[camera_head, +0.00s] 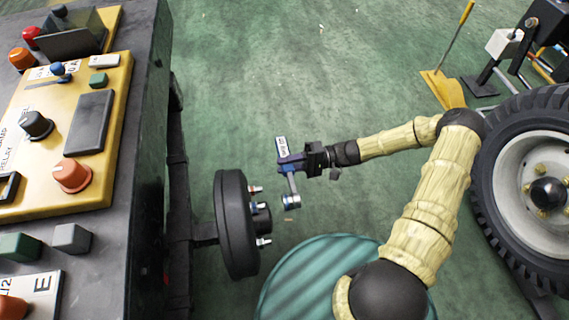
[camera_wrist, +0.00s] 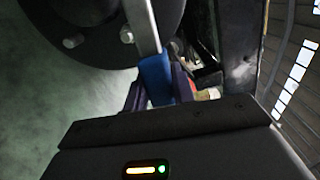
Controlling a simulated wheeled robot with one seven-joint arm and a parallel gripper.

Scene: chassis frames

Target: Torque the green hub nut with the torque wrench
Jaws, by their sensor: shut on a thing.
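My gripper (camera_head: 294,161) is shut on the blue handle of the torque wrench (camera_head: 292,186). The wrench's silver shaft points down in the head view to a round head with a blue band, right of the hub and apart from it. In the wrist view the blue grip (camera_wrist: 154,78) sits between my fingers, and the silver shaft runs up out of frame. The black hub (camera_head: 236,225) stands upright on the side of the chassis, with silver studs or nuts facing right. It also shows in the wrist view (camera_wrist: 65,22). I can make out no green nut.
A dark bench (camera_head: 125,215) with a yellow control panel (camera_head: 117,120) fills the left. A large wheel (camera_head: 487,190) stands at the right behind my arm. Green floor (camera_head: 270,70) lies open beyond the wrench.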

